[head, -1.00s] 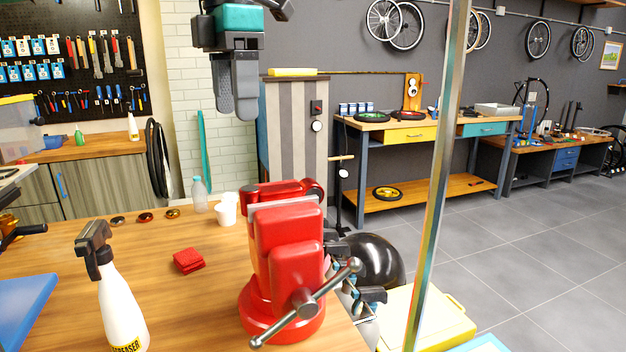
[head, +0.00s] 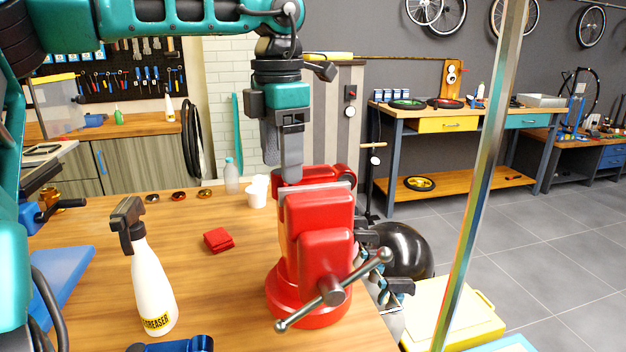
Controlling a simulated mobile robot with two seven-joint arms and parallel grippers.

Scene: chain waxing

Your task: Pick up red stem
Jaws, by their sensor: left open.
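A red part with a dark round end (head: 338,177) lies at the far side of the red vise (head: 325,220). It looks like the red stem, but I cannot tell it surely from the vise's rear, and the vise hides its lower side. My left gripper (head: 291,168) points down from above, its fingertips close over the left end of that part. It is open and empty; the fingers overlap from this angle. Whether they touch the part is unclear. My right gripper is not in view.
A blue part (head: 175,346) lies at the front edge.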

